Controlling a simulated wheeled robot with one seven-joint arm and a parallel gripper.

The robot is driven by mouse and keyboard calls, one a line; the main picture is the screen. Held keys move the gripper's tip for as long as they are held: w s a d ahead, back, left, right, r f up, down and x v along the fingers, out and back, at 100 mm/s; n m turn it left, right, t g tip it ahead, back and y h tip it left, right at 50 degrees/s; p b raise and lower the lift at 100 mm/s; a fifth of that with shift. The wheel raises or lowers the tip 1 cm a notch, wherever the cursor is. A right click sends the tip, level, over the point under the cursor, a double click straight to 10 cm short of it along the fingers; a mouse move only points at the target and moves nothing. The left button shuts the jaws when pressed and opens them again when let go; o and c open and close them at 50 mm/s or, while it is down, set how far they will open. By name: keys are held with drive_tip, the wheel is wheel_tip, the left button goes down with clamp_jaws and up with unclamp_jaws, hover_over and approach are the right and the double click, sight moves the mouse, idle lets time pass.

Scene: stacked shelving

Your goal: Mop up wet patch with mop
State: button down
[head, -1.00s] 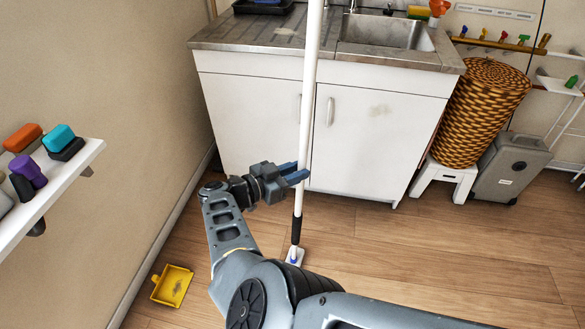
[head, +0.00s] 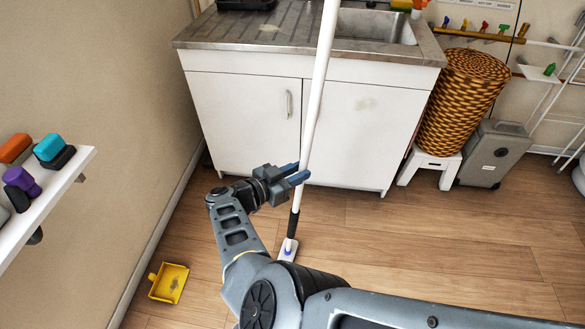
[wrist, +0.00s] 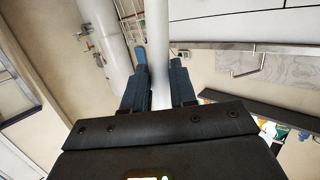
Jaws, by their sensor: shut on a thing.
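The mop (head: 315,95) has a long white pole, a black lower section and a small white head (head: 288,250) with a blue spot. It stands nearly upright, tilted a little to the right at its top. My gripper (head: 300,175) is shut on the lower part of the pole. In the wrist view the pole (wrist: 159,60) runs between the two blue-grey fingers (wrist: 158,82). The mop head is at the floor, partly close behind my arm; I cannot tell if it touches. I can make out no wet patch on the floor.
A white sink cabinet (head: 245,115) stands just behind the mop. A yellow dustpan (head: 170,283) lies on the floor at left, below a wall shelf (head: 70,190). A wicker basket (head: 460,100) on a white stool (head: 430,167) and a grey suitcase (head: 493,153) stand right. Wooden floor (head: 440,235) at right is clear.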

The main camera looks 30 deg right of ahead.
drive_tip(key=shift+s+d+f, duration=0.3)
drive_tip(key=shift+s+d, duration=0.05)
drive_tip(key=shift+s, duration=0.1)
drive_tip(key=shift+p, duration=0.3)
drive_tip(key=shift+s+d+p, duration=0.65)
drive_tip(key=shift+d+p, duration=0.05)
drive_tip(key=shift+p, duration=0.2)
drive_tip(key=shift+s+r, duration=0.1)
